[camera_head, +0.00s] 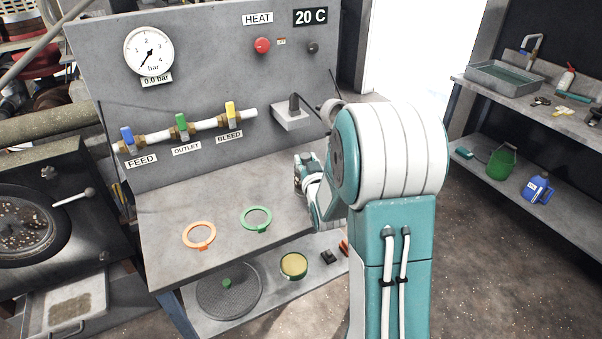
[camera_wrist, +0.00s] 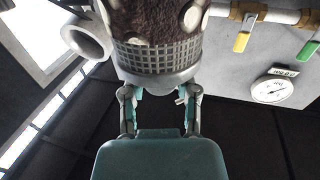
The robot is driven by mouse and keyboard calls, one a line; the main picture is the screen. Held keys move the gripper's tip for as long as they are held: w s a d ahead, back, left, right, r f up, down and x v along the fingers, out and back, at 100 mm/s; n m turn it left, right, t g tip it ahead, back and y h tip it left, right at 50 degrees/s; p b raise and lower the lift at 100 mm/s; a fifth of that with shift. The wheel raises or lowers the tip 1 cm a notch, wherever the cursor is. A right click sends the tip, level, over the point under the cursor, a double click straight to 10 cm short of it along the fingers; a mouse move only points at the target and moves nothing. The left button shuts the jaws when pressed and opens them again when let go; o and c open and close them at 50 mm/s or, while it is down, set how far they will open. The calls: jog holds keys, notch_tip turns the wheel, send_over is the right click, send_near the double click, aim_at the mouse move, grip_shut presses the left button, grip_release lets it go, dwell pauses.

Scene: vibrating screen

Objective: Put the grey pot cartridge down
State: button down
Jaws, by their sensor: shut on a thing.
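The grey pot cartridge (camera_wrist: 158,58) shows large at the top of the wrist view, with a grid-like slotted wall and a smooth grey band. Dark brown, rough material with pale patches shows at it. My gripper (camera_wrist: 160,97) has its two fingers on either side of the grey band and is shut on it. In the head view my gripper (camera_head: 303,178) is above the right part of the grey bench (camera_head: 170,240), mostly hidden by my arm; the cartridge cannot be made out clearly there. An orange ring (camera_head: 199,235) and a green ring (camera_head: 256,218) lie on the bench.
The upright panel behind the bench carries a pressure gauge (camera_head: 149,51), a valve pipe (camera_head: 158,136) and a grey block (camera_head: 292,115). Below are a round dark lid (camera_head: 229,290) and a yellowish tin (camera_head: 293,265). The bench top around the rings is clear.

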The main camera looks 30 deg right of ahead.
jog(key=w+f, duration=0.1)
jog(key=w+d+f, duration=0.1)
jog(key=shift+d+f, duration=0.2)
jog(key=shift+f, duration=0.1)
jog(key=shift+w+a+f, duration=0.15)
jog(key=shift+a+f, duration=0.15)
jog(key=shift+f, duration=0.55)
jog(key=shift+w+a+f, duration=0.1)
jog(key=shift+a+f, duration=0.15)
jog(key=shift+f, duration=0.6)
jog(key=shift+d, duration=0.2)
jog(key=shift+c, duration=1.8)
grip_release()
jog(key=shift+d+f, duration=0.15)
jog(key=shift+a, duration=0.2)
